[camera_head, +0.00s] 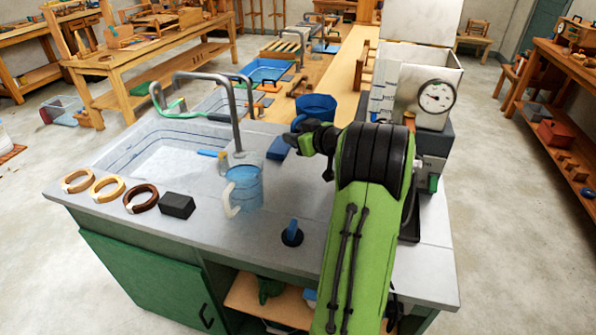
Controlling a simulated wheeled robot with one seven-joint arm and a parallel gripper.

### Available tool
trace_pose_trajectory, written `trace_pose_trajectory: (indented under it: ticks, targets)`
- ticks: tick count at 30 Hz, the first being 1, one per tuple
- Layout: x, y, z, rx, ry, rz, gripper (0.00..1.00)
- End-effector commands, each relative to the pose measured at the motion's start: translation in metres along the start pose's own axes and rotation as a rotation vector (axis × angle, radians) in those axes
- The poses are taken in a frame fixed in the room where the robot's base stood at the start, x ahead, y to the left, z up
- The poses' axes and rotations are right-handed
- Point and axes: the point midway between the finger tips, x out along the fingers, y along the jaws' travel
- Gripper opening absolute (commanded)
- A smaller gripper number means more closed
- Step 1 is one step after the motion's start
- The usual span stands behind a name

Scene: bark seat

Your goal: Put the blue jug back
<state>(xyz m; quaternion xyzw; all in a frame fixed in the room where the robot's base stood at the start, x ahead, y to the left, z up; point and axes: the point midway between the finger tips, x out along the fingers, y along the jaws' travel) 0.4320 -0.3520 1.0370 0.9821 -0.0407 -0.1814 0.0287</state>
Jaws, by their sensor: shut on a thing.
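A deep-blue, open-topped jug (315,105) shows just behind my gripper (302,138), over the far part of the grey worktop. My gripper is shut on this blue jug. The arm's wrist hides the jug's lower part and the exact grip. I cannot tell whether its base touches anything. A clear, blue-tinted jug with a pale handle (244,190) stands upright on the worktop, to the left of my arm and apart from the gripper.
A sink (165,150) with a tall tap lies left. Several rings and a black block (177,205) line the left front edge. A blue block (280,148) lies near the gripper. A dial scale (436,98) stands right. A blue-handled plug (292,233) sits in front.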

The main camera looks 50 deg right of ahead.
Motion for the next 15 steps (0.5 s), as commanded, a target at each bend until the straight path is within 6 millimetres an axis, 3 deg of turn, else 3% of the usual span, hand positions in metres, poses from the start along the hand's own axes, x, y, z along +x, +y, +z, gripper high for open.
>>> trace_pose_trajectory:
  ticks: [6, 15]
  targets:
    - [0.017, -0.004, 0.045, 0.004, -0.002, -0.002, 0.00]
    - [0.035, -0.007, 0.092, 0.002, -0.002, 0.000, 0.00]
